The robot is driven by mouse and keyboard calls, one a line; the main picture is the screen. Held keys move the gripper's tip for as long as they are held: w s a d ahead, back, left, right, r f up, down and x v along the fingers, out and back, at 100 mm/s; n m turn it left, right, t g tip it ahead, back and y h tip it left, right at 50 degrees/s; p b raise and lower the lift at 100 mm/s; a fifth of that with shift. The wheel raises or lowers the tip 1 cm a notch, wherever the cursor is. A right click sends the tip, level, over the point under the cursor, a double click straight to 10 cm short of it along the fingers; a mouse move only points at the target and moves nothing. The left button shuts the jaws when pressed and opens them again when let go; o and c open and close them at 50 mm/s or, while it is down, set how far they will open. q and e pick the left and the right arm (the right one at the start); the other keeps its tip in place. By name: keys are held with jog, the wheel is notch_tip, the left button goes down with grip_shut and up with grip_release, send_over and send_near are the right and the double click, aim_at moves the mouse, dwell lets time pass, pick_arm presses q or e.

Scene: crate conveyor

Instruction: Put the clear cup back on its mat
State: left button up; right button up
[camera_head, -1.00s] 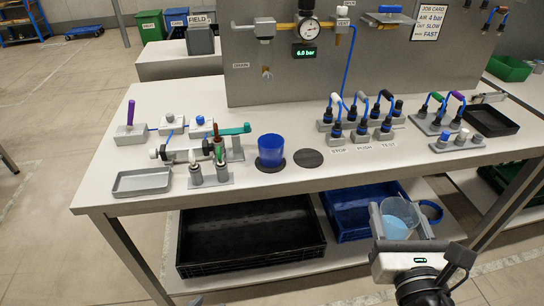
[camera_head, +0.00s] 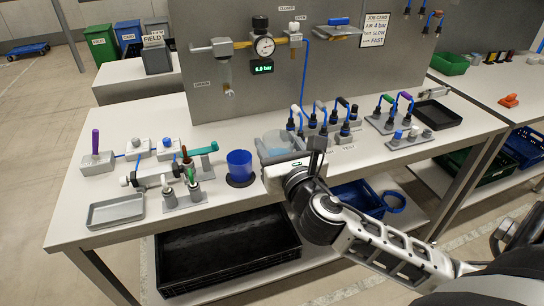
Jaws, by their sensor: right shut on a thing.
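The clear cup (camera_head: 278,143) is see-through and pale blue. My right gripper (camera_head: 290,146) is shut on it over the bench's front middle, to the right of the blue cup. Whether the cup touches the bench cannot be told. A bare dark round mat lay to the right of the blue cup in the earlier view; that area is now covered by my gripper and the cup. The blue cup (camera_head: 239,163) stands upright on its own dark mat (camera_head: 241,182). My left gripper is not in view.
Blue-hosed fittings (camera_head: 318,122) stand close behind and right of my gripper. Small grey fixtures with bottles (camera_head: 190,184) stand left of the blue cup. A grey tray (camera_head: 115,211) is at the front left. The panel (camera_head: 340,75) rises behind.

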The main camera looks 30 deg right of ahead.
aim_at(276, 137)
jog(key=w+d+f, duration=0.1)
jog(key=w, duration=0.1)
jog(key=w+d+f, duration=0.1)
jog(key=w, duration=0.1)
jog(key=w+d+f, duration=0.1)
jog(key=w, duration=0.1)
jog(key=shift+d, duration=0.2)
jog(key=w+f, duration=0.1)
jog(key=f, duration=0.1)
jog(key=w+d+f+b, duration=0.2)
jog(key=w+f, duration=0.1)
jog(key=shift+d+f, duration=0.2)
jog(key=shift+f, duration=0.15)
jog(key=f, duration=0.1)
jog(key=f+b, duration=0.2)
jog(key=shift+w+d+f, duration=0.1)
jog(key=shift+w+f, duration=0.05)
jog(key=shift+w, duration=0.1)
jog(key=shift+f, duration=0.25)
jog(key=shift+r, duration=0.1)
jog(key=o, duration=1.1)
jog(key=shift+f, duration=0.2)
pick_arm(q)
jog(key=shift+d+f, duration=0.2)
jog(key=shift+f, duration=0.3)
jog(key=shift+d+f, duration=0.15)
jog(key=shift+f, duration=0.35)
pick_arm(e)
jog(key=shift+r, duration=0.1)
